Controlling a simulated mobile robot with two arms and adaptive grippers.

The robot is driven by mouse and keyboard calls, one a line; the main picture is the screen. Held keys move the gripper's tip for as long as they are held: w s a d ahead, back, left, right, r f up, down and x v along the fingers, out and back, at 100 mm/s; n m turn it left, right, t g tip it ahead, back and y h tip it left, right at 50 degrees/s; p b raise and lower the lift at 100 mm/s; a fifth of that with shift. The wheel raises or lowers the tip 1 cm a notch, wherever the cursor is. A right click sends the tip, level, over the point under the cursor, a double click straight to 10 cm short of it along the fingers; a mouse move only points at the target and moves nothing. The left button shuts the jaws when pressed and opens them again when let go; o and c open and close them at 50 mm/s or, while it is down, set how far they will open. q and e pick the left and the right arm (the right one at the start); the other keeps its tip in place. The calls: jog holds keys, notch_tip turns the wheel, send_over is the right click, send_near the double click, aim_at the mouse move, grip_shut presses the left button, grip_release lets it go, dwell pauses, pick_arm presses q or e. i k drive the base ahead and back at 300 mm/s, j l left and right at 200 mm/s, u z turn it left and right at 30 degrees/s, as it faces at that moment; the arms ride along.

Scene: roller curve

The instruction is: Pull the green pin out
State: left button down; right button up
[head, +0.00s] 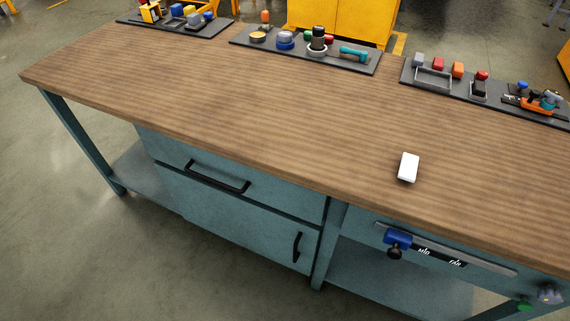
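A small green piece (524,305) shows at the lower right, low on the front of the workbench. It sits beside a grey knob (550,293). It may be the green pin, but it is too small to tell its shape or how it is seated. Another small green piece (308,36) is on the middle dark board at the back of the bench. Neither of my grippers is in view.
The wooden bench top (230,110) is mostly clear. A white block (408,167) lies on its right part. Boards with several small parts line the back edge. A blue slider (397,238) sits on a front rail marked MID and FAR. Black handles (217,178) stick out.

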aim_at(522, 305)
jog(key=k+l+u, duration=0.1)
jog(key=k+l+z, duration=0.1)
jog(key=z, duration=2.1)
jog(key=i+l, duration=0.05)
